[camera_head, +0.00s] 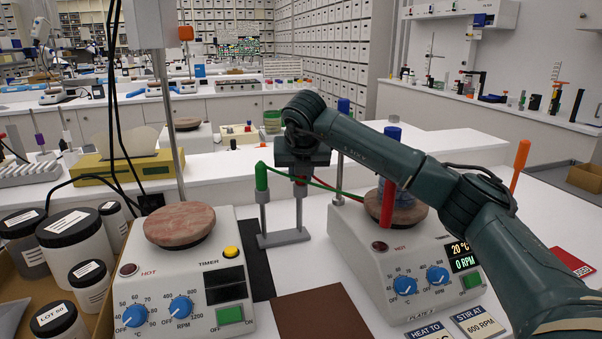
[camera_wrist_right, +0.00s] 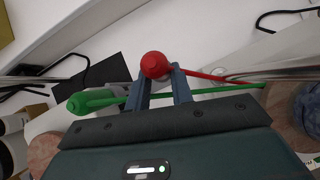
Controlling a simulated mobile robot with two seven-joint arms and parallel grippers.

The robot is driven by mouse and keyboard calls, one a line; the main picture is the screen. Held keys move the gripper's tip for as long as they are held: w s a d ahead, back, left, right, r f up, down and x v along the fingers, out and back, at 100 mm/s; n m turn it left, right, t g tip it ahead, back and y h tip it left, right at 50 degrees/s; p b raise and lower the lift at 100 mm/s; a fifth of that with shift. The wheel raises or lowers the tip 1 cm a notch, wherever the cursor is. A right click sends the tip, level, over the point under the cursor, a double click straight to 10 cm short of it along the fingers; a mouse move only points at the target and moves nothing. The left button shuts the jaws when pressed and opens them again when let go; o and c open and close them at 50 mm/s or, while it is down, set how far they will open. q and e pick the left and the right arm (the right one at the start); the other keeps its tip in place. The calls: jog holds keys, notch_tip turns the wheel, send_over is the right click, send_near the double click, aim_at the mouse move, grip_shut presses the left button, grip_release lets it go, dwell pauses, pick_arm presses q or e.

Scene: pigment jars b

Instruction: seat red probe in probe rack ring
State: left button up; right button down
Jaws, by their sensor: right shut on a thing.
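My right gripper (camera_head: 299,178) is shut on the red probe (camera_head: 300,184), of which a small red part shows below the fingers. In the right wrist view the round red top of the probe (camera_wrist_right: 155,65) is between the fingertips (camera_wrist_right: 162,85). The grey probe rack (camera_head: 284,239) stands on the white table under the gripper. The green probe (camera_head: 261,178) stands upright at its left post. The red probe is above the rack's right side. The gripper hides the ring there, so I cannot tell whether the probe is in it. My left gripper is not in view.
A stirrer plate (camera_head: 183,278) stands left of the rack and another (camera_head: 410,250) right of it, under my right arm. Red and green cables run right from the probes. A brown mat (camera_head: 322,315) lies in front.

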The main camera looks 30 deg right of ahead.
jog(key=c, duration=1.1)
grip_release()
jog(key=shift+f, duration=0.2)
jog(key=shift+c, duration=0.2)
